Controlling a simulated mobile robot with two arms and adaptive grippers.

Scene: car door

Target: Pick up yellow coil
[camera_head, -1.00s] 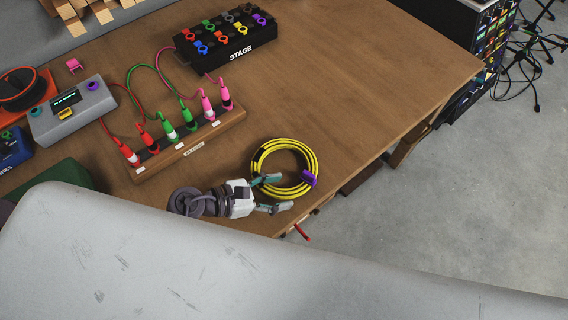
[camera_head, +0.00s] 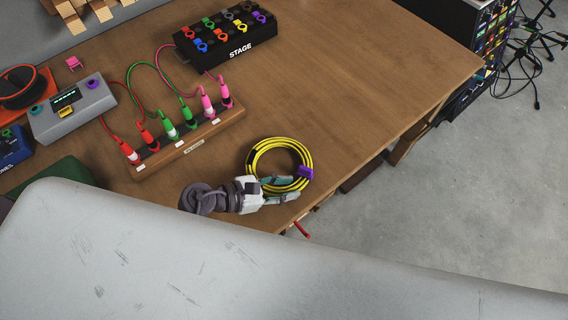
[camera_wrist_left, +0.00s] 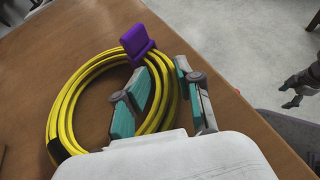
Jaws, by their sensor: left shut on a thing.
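The yellow coil (camera_head: 282,141) is a ring of cable near the table's front right edge, with a purple tie (camera_head: 305,172) on its right side and a black band on its left. My left gripper (camera_head: 283,189) is at the coil's near side, shut on its strands. In the left wrist view, the coil (camera_wrist_left: 72,90) shows large, with the purple tie (camera_wrist_left: 138,40) at its far end. The left gripper's teal-padded fingers (camera_wrist_left: 163,88) stand on either side of the coil's right strands. My right gripper (camera_wrist_left: 300,82) shows small at the right edge of the left wrist view; its jaw state is unclear.
A wooden block (camera_head: 190,145) with several coloured plugs stands left of the coil. A black STAGE box (camera_head: 225,42) is behind it, and a grey device (camera_head: 72,110) is at the left. The table's right part is clear up to its edge.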

